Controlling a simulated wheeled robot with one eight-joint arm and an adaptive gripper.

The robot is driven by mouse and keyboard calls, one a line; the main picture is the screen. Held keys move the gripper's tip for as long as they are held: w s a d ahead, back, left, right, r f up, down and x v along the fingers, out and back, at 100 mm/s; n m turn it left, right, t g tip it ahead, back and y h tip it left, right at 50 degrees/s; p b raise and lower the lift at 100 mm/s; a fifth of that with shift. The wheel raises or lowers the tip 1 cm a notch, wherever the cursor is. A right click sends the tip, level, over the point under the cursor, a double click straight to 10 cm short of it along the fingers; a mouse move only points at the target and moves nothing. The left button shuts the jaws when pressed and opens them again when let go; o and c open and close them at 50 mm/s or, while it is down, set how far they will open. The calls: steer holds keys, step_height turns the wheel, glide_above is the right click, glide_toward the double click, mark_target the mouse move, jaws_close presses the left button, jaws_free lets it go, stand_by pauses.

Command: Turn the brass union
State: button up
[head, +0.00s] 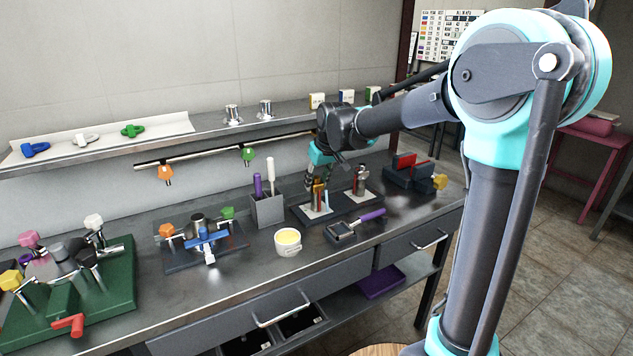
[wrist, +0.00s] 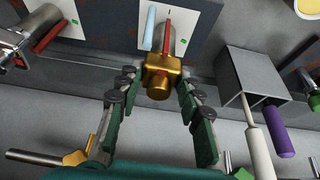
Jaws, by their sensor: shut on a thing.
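The brass union (wrist: 160,86) is a gold-coloured fitting in the middle of the wrist view, on a pipe in front of a white plate (wrist: 188,22).
A second fitting with a red handle (head: 361,180) stands close to the right. A grey holder (head: 267,211) with purple and white tools stands left. A yellow-filled cup (head: 288,243) and a purple-handled tool (head: 345,229) lie in front. A rail (head: 215,153) runs behind.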

steer(key=shift+n, duration=0.3)
steer(key=o, duration=1.2)
steer(key=shift+c, duration=0.2)
steer(key=v, duration=1.2)
steer(key=shift+w+d, duration=0.1)
steer(key=shift+w, duration=0.05)
steer(key=s+d+f+m+h, duration=0.1)
steer(key=s+d+f+m, duration=0.2)
steer(key=s+d+f, duration=0.8)
steer(key=s+d+f+m+h, duration=0.1)
steer(key=s+d+f+m, duration=0.3)
steer(key=s+d+f, duration=0.7)
step_height(320, 180, down, 4)
steer(key=shift+s+d+f, duration=0.2)
steer(key=shift+s+d, duration=0.15)
